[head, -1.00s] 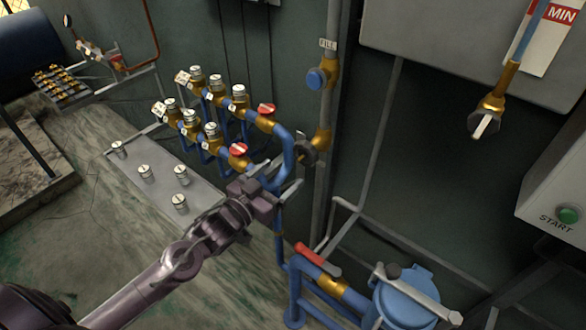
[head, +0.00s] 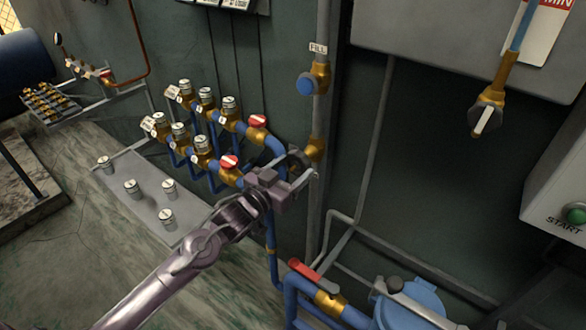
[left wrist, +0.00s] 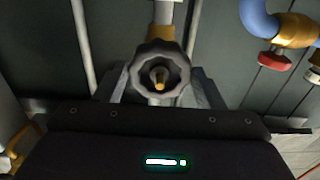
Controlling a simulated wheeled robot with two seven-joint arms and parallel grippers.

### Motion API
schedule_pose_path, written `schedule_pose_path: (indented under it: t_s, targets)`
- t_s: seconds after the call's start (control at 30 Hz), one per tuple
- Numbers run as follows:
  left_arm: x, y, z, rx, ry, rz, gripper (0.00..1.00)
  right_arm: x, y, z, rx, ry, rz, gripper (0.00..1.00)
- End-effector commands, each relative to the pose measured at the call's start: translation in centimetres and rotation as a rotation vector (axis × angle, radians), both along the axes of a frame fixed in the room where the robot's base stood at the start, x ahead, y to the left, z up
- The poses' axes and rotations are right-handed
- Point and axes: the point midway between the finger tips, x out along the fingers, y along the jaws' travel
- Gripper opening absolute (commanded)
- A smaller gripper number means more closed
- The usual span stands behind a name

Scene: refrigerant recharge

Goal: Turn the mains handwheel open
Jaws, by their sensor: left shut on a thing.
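The mains handwheel (left wrist: 160,72) is a dark grey lobed wheel with a brass stem end, on a brass valve on a vertical pipe. It fills the middle of the left wrist view. In the head view the handwheel (head: 298,158) is partly hidden by my left gripper (head: 300,178). My left gripper is shut on the wheel, with one grey finger on each side of its rim, as the left wrist view also shows (left wrist: 160,90). My right gripper is in neither view.
Red-capped valves (head: 229,162) on blue pipes stand close to the left of the gripper. A blue-knobbed FILL valve (head: 307,84) is above. A red-handled valve (head: 305,278) and a blue lidded vessel (head: 420,300) are below.

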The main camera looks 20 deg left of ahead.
Motion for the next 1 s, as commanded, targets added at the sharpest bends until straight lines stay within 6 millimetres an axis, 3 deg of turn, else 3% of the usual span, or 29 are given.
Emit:
schedule_pose_path:
  t_s: [1.0]
  targets:
    - [0.0, 0.0, 0.2, -0.089, 0.027, 0.001, 0.35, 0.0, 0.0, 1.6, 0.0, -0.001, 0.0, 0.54]
